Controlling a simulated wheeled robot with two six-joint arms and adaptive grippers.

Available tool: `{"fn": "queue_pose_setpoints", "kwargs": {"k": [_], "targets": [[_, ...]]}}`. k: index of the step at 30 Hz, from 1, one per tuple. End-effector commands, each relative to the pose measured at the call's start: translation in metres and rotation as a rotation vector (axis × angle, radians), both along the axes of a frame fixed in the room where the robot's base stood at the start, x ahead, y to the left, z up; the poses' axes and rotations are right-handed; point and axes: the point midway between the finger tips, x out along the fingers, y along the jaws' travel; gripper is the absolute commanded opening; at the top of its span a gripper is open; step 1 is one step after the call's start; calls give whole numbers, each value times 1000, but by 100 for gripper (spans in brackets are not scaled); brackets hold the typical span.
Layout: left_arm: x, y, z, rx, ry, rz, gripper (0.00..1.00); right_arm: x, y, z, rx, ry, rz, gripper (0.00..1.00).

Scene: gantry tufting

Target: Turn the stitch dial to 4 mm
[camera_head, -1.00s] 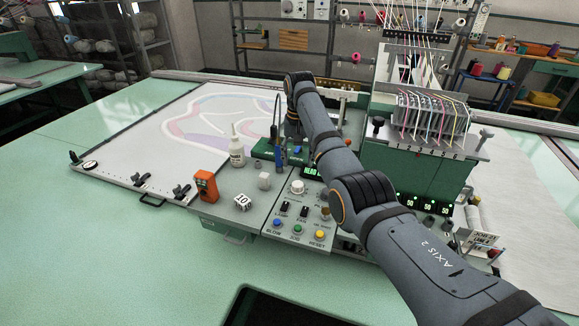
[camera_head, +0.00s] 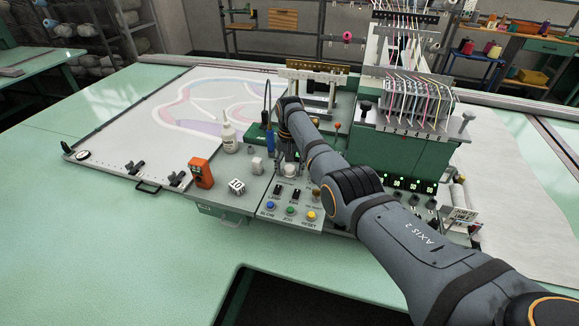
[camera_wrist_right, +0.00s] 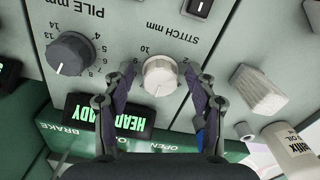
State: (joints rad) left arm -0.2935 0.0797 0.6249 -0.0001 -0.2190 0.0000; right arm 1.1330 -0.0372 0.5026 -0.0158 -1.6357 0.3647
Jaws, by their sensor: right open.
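The white stitch dial (camera_wrist_right: 160,75) sits on the grey panel beside the upside-down "STITCH mm" print in the right wrist view. A dark pointer mark shows on its lower side; I cannot read its exact setting. My right gripper (camera_wrist_right: 160,82) is open, with one finger on each side of the dial and nothing clearly gripped. In the head view my right gripper (camera_head: 290,160) is over the panel and largely hides the dial. My left gripper is not in view.
A dark pile dial (camera_wrist_right: 71,54) and a lit "HEAD READY" display (camera_wrist_right: 110,115) are near the fingers. A white block (camera_wrist_right: 258,90) and an oil bottle (camera_wrist_right: 292,148) stand close by. An orange device (camera_head: 201,172) and coloured buttons (camera_head: 290,210) are on the console.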

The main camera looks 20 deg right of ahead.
Motion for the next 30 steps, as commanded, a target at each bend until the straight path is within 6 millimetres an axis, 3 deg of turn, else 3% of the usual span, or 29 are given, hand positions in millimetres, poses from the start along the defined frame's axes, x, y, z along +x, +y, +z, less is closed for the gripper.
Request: {"fn": "queue_pose_setpoints", "kwargs": {"k": [4,15,23,30], "targets": [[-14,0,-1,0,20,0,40,0,0,0,0,0,0,55],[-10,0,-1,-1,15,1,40,0,0,0,0,0,0,4],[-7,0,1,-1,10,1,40,0,0,1,0,0,23,3],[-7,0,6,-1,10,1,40,0,-1,2,0,0,143,3]]}}
